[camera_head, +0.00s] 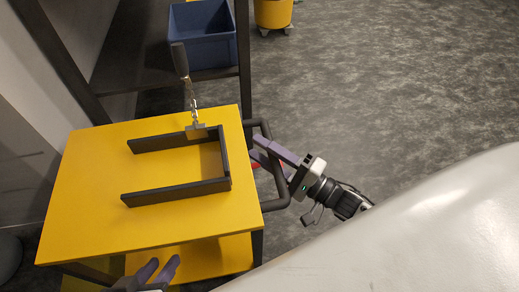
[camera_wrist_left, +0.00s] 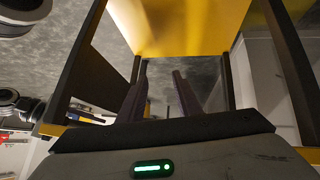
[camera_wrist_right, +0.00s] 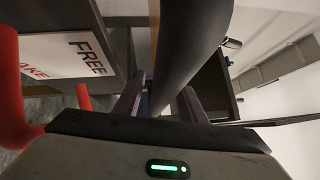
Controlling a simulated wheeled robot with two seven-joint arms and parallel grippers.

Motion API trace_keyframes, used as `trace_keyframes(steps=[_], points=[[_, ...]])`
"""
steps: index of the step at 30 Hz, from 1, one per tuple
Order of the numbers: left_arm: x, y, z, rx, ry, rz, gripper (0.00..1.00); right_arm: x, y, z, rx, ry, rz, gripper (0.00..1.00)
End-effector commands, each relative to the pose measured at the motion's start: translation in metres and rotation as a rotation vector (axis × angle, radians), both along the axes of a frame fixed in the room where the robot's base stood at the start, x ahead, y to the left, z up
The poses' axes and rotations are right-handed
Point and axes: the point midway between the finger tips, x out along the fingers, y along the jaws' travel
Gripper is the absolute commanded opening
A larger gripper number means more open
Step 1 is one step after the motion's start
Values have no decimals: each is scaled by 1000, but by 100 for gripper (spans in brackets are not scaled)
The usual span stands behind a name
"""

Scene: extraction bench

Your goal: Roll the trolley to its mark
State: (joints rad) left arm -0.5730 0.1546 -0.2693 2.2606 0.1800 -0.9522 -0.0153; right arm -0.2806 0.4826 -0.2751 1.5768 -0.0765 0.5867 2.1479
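The yellow trolley (camera_head: 85,195) stands at the left of the head view, with a dark push handle (camera_head: 275,204) on its right side. My right gripper (camera_head: 268,154) is at this handle. In the right wrist view the dark bar (camera_wrist_right: 190,45) passes between its fingers (camera_wrist_right: 163,82), with a gap visible on the left, so they look open around it. My left gripper (camera_head: 158,270) is open and empty, low by the trolley's near side. The left wrist view shows its spread fingers (camera_wrist_left: 160,70) below the yellow underside (camera_wrist_left: 190,28). I see no floor mark.
A blue bin (camera_head: 203,50) stands on a dark rack behind. A yellow bin (camera_head: 273,12) stands farther back. The grey floor (camera_head: 370,80) at right is clear.

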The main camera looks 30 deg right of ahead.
Motion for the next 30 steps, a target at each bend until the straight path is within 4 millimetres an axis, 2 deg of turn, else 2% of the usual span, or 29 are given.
trace_keyframes(steps=[4, 12, 18, 19, 26, 30], points=[[0, -1, -1, 1, 3, -6, 31, 7, 4, 1, -1, -2, 1, 37], [0, -1, -1, 2, 7, -9, 31, 8, 5, 2, -1, 0, 0, 36], [0, -1, -1, 2, 6, -8, 31, 8, 5, 2, -1, 0, 0, 2], [0, -1, -1, 1, 5, -8, 31, 8, 4, 2, -1, 0, 0, 0], [1, -1, 0, 2, 2, -8, 31, 9, 5, 2, 0, -1, -2, 0], [4, -1, 2, 1, -6, -7, 31, 18, 6, 3, 2, -2, -21, 0]])
